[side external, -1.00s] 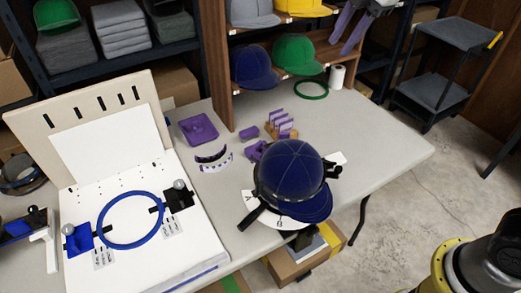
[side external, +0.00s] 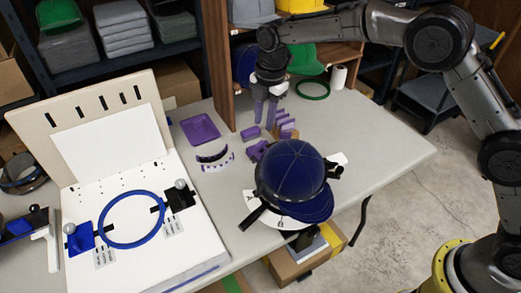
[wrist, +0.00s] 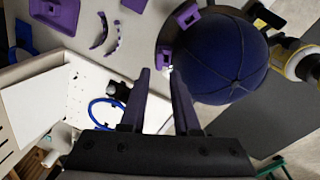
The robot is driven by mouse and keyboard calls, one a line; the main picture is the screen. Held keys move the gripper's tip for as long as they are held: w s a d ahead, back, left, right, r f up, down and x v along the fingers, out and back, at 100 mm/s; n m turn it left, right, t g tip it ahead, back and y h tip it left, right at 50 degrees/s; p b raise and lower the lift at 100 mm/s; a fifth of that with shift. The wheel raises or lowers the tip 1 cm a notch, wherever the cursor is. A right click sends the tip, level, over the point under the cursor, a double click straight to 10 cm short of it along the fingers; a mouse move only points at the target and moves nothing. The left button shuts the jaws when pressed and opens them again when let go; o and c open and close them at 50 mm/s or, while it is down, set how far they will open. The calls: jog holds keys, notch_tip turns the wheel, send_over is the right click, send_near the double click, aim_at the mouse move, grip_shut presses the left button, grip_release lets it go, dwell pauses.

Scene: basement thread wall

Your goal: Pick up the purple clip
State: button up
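A purple clip (side external: 257,151), irregular in outline, lies on the grey table at the left side of the blue cap (side external: 290,172). In the wrist view, a purple piece (wrist: 187,14) shows by the cap; I cannot tell whether it is this clip. A small purple block (side external: 250,132) lies just behind the clip. My gripper (side external: 265,122) points down above the table, behind the cap and near the block and clip.
A rack with several purple pieces (side external: 286,122) stands close right of my gripper. A purple tray (side external: 201,130) and curved strips (side external: 214,156) lie left. A white board with a blue hoop (side external: 132,246) fills the front left. A wooden shelf post (side external: 220,75) rises behind.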

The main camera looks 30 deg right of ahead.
aim_at(260, 143)
jog(key=shift+w+a+f, duration=0.1)
jog(key=shift+a+f, duration=0.05)
jog(key=shift+f, duration=1.15)
jog(key=shift+w+a+f, duration=0.1)
jog(key=shift+a+f, duration=0.05)
jog(key=shift+f, duration=1.1)
jog(key=shift+w+a+f, duration=0.1)
jog(key=shift+a+f, duration=0.05)
jog(key=shift+f, duration=1.15)
grip_shut()
